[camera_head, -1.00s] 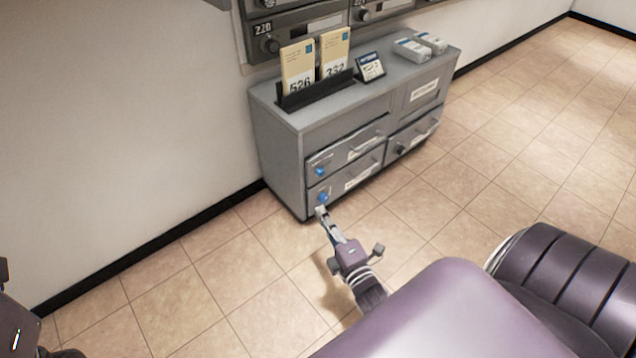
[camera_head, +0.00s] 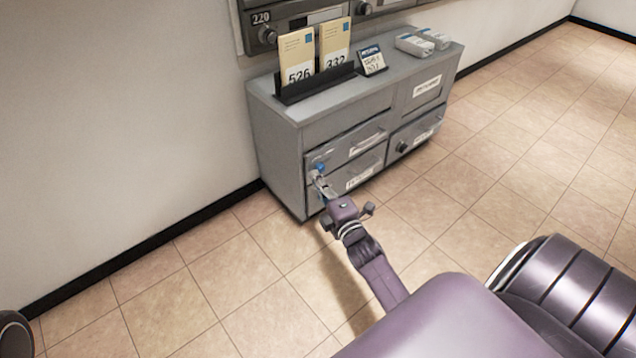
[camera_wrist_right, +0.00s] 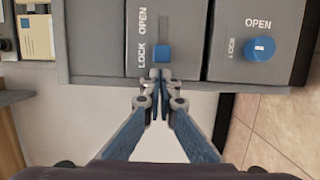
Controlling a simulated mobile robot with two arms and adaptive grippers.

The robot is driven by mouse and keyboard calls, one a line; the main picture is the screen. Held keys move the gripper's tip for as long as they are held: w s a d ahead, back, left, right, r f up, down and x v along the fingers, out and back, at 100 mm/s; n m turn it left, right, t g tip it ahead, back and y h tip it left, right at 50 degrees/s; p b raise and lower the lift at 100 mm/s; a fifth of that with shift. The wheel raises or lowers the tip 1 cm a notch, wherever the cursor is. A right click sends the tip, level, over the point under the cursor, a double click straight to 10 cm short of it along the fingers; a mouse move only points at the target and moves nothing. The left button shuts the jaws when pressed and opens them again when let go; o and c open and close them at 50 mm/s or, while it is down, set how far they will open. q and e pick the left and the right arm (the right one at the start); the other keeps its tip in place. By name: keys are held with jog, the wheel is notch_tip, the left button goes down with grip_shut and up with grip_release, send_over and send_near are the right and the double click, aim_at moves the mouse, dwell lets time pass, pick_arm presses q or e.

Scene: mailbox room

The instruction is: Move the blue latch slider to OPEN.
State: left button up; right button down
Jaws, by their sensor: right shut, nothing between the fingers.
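The blue latch slider (camera_wrist_right: 162,53) is a small square block in a vertical slot in the wrist view. It sits at the slot's lower end, beside the word LOCK; OPEN is printed at the upper end. In the head view it shows as a small blue spot (camera_head: 320,167) on the upper left drawer (camera_head: 345,147). My right gripper (camera_wrist_right: 160,76) is shut and empty. Its tips are just below the slider in the wrist view, at its LOCK side; I cannot tell whether they touch it. It also shows in the head view (camera_head: 317,176). My left gripper is not in view.
A round blue knob (camera_wrist_right: 260,48) with its own LOCK and OPEN marks is on the neighbouring drawer. The grey cabinet (camera_head: 283,160) stands against the wall, with cards (camera_head: 297,57) on top. The floor (camera_head: 480,185) around it is clear.

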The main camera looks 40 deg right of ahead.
aim_at(324, 161)
jog(key=shift+d, duration=0.25)
jog(key=d, duration=0.4)
jog(key=shift+w+d, duration=0.2)
jog(key=shift+d, duration=0.15)
